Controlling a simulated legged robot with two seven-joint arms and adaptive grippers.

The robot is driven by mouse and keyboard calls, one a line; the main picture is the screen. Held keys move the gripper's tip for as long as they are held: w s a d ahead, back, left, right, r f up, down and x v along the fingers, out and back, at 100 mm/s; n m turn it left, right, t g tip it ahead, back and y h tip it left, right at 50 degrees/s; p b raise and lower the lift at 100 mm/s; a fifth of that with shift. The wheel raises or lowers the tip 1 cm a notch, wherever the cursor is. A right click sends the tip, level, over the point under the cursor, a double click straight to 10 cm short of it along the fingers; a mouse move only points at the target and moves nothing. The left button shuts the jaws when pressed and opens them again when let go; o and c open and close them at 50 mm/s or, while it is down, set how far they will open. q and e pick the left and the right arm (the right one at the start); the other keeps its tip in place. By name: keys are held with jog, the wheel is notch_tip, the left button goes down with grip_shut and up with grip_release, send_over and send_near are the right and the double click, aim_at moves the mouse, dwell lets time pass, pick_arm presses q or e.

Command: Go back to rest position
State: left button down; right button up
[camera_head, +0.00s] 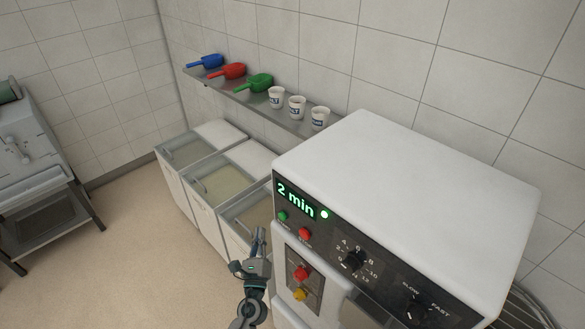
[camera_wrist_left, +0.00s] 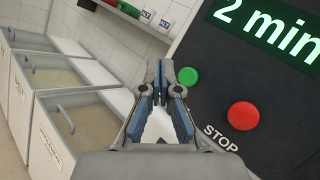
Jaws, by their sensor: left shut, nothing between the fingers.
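My left gripper (camera_head: 260,238) is shut and empty in the head view, in front of the left edge of a white machine (camera_head: 410,190). In the left wrist view the left gripper (camera_wrist_left: 159,72) points up with its blue-padded fingers together. A green button (camera_wrist_left: 188,76) shows just right of the fingertips, and a red STOP button (camera_wrist_left: 243,115) lies further right. I cannot tell whether the fingers touch the panel. The machine's display (camera_head: 296,198) reads "2 min" in green. My right gripper is in neither view.
Several lidded bins (camera_head: 203,195) stand along the wall, left of the machine. A wall shelf (camera_head: 240,97) holds blue, red and green scoops and three white cups (camera_head: 297,107). The floor (camera_head: 130,240) between is clear.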

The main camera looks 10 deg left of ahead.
pick_arm(q)
notch_tip(320, 180, down, 24)
jog(key=s+n+g+h, duration=0.1)
jog(key=n+g, duration=0.4)
jog(key=g, duration=0.1)
jog(key=s+a+f+n+g, duration=0.1)
jog(key=s+f+n+g, duration=0.15)
jog(key=s+f, duration=0.45)
jog(key=s+a+f+n+g, duration=0.2)
jog(key=f+n, duration=0.2)
jog(key=f, duration=0.7)
jog(key=s+a+f+n+g, duration=0.2)
jog(key=s+f+n+g, duration=0.5)
jog(key=s+f, duration=1.15)
jog(key=s+a+f+n+g, duration=0.1)
jog(key=s+n, duration=0.3)
jog(key=s, duration=0.7)
jog(key=s+a+f+n+g, duration=0.1)
jog(key=s+f+n+g, duration=0.1)
jog(key=s, duration=0.9)
jog(key=shift+s+a+f+n+h, duration=0.2)
jog(key=shift+s+f+n+h, duration=0.35)
jog(key=shift+n, duration=0.7)
jog(key=shift+w+f, duration=0.15)
jog(key=shift+w, duration=0.1)
